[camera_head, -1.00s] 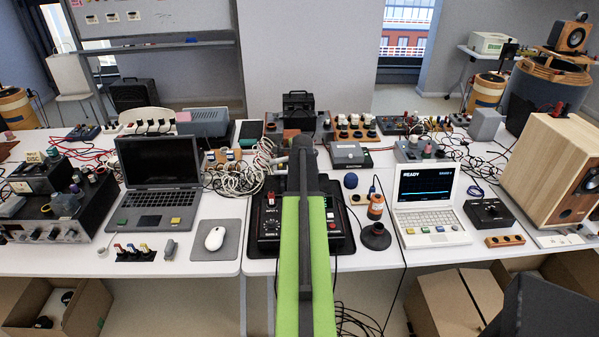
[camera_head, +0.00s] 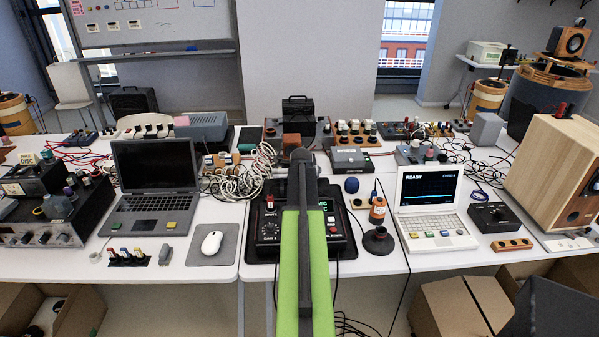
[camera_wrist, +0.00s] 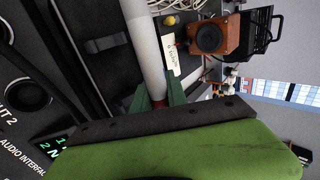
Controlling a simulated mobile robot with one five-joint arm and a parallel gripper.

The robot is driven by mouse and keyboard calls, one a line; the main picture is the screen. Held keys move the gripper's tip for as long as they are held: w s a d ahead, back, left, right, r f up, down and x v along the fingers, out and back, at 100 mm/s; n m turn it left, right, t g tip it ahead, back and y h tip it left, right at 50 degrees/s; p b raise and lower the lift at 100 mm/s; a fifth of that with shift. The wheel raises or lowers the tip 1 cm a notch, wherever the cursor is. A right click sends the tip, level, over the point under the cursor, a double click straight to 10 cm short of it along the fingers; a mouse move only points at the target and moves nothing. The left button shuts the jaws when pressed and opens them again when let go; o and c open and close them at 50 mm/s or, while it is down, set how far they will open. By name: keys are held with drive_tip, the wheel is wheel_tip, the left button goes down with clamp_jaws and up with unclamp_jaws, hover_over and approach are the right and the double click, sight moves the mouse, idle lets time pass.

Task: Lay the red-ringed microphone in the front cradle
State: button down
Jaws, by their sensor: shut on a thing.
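In the wrist view, my gripper (camera_wrist: 157,98) has its green fingers shut around the lower end of a pale grey rod-like body, the microphone (camera_wrist: 146,40). In the head view, my green and dark grey arm covers the gripper, over the black audio interface (camera_head: 268,228).
A mouse (camera_head: 211,243) on a grey mat and a dark laptop (camera_head: 155,175) are left. A brown box (camera_head: 291,142) and tangled cables (camera_head: 243,177) lie behind.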

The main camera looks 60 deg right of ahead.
drive_tip(key=shift+f+b, duration=2.35)
drive_tip(key=shift+f, duration=0.3)
drive_tip(key=shift+s+a+f+b, duration=0.25)
drive_tip(key=shift+a+f+b, duration=0.15)
drive_tip(key=shift+b, duration=0.4)
drive_tip(key=shift+s+d, duration=0.15)
drive_tip(key=shift+s, duration=0.05)
drive_tip(key=c, duration=1.5)
unclamp_jaws()
drive_tip(key=shift+o, duration=1.2)
drive_tip(key=p+v, duration=1.2)
drive_tip(key=v, duration=0.6)
drive_tip(key=shift+w+p, duration=0.25)
drive_tip(key=shift+p, duration=0.15)
drive_tip(key=shift+d, duration=0.1)
